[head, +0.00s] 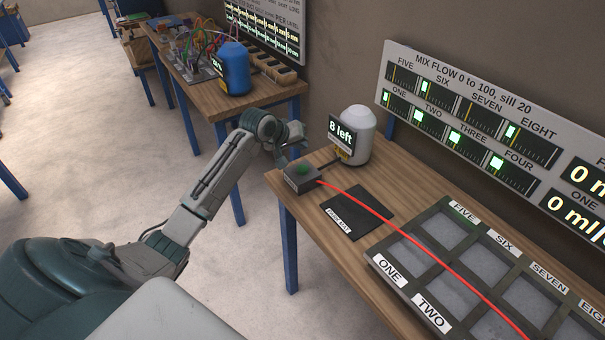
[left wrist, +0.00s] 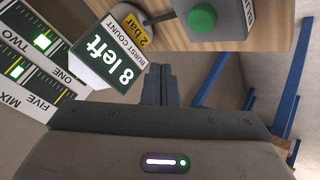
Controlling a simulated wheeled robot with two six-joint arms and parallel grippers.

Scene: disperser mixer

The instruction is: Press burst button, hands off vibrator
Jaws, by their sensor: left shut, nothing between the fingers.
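A dark box with a green burst button (head: 302,169) sits at the near left corner of the wooden table. The green button (left wrist: 202,18) also shows at the top of the left wrist view. A white canister (head: 357,135) stands behind the box, with a sign (head: 342,133) reading "8 left". My right gripper is out of view. I cannot identify a vibrator.
A red cable (head: 385,218) runs from the box across a black mat (head: 357,211) and over a tray (head: 402,278) of numbered compartments. A flow display panel (head: 470,115) stands behind. Another table (head: 210,97) with a blue canister (head: 234,68) is at the back left.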

